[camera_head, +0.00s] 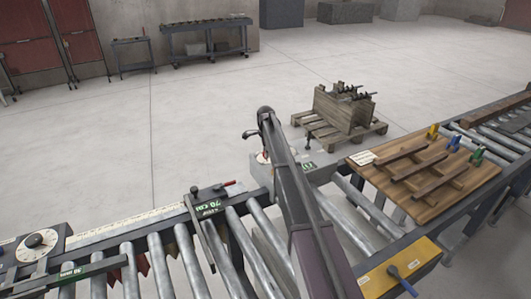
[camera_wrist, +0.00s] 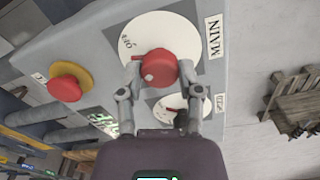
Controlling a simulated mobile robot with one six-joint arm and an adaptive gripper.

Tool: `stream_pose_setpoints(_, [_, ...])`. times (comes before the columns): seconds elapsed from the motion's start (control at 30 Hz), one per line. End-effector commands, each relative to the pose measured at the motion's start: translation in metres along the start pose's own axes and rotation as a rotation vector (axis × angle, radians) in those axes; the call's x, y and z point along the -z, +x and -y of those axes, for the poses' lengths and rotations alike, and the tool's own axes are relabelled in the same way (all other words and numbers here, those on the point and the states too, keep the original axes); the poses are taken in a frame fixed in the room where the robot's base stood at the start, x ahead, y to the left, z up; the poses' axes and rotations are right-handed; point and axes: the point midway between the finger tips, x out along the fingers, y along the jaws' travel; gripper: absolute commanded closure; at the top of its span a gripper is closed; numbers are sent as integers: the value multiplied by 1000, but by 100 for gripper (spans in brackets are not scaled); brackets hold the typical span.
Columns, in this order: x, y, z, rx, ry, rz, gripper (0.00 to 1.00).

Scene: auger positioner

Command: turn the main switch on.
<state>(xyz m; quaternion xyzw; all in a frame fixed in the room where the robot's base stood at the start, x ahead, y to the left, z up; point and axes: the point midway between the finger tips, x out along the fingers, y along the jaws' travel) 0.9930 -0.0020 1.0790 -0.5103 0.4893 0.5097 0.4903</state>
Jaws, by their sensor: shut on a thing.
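The main switch is a round red knob (camera_wrist: 158,68) on a white disc (camera_wrist: 170,35) beside the label MAIN, on a grey control box (camera_wrist: 100,35). My gripper (camera_wrist: 158,72) is shut on the knob, with one finger on each side of it. A small pale mark shows on the knob's face. Lettering that I cannot read surely shows on the disc, left of the knob. In the head view my arm crosses in front of the grey box (camera_head: 293,190) and hides much of it; the knob is not clear there.
Roller conveyors (camera_head: 180,260) run beside the box. A pallet (camera_head: 325,135) with a wooden fixture stands behind; the floor beyond is open.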

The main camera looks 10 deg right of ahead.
Motion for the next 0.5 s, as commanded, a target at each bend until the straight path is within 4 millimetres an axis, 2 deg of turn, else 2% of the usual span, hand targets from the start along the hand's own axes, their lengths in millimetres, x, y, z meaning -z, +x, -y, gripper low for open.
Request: stream_pose_setpoints(0.5, [-1, 1, -3, -6, -491, 1, 100])
